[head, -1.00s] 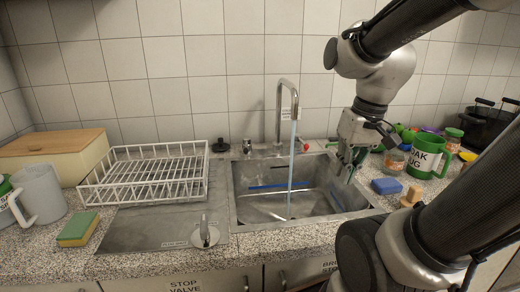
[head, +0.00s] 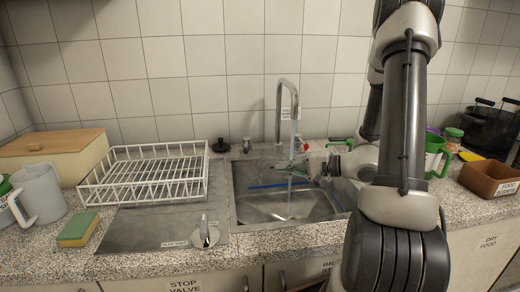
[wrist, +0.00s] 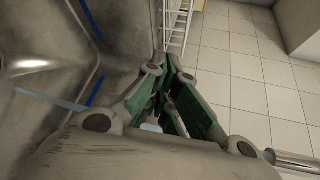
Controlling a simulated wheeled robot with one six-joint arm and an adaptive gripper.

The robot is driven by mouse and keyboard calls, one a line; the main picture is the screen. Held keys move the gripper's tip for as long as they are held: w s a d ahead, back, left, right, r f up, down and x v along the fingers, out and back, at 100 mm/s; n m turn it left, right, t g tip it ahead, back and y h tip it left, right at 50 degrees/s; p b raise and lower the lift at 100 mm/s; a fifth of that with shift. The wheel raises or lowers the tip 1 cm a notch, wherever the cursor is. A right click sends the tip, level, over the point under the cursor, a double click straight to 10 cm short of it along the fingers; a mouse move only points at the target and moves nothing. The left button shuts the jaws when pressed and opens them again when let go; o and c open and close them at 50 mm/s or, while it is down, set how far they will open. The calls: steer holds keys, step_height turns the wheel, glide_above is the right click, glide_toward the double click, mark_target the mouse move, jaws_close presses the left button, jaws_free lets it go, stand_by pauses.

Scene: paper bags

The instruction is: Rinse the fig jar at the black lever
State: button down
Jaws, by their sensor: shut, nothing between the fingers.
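My gripper (head: 283,164) is over the sink, beside the running water (head: 292,140). In the wrist view its green fingers (wrist: 172,65) are together and hold nothing. My arm hides much of the counter right of the sink. A small black knob-like piece (head: 221,146) sits behind the sink's left side; I cannot tell whether it is the black lever. The tap (head: 280,105) is running into the sink (head: 238,212).
A white dish rack (head: 150,178) stands left of the sink. A sponge (head: 77,230), a grey jug (head: 40,188) and a grey lever (head: 205,235) are further forward. A green mug (head: 436,155) and a brown box (head: 490,180) stand at right.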

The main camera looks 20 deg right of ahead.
steer(key=w+d+r+t+h, duration=0.1)
steer(key=w+d+t+h, duration=0.2)
steer(key=w+d+t, duration=0.4)
steer(key=g, duration=0.2)
glide_toward(246, 145)
steer(key=shift+d+x, duration=0.15)
steer(key=shift+x, duration=0.8)
steer(key=shift+d+x, duration=0.2)
steer(key=shift+x, duration=0.75)
steer(key=shift+w, duration=0.2)
steer(key=shift+s+a+f, duration=0.1)
steer(key=shift+a, duration=0.55)
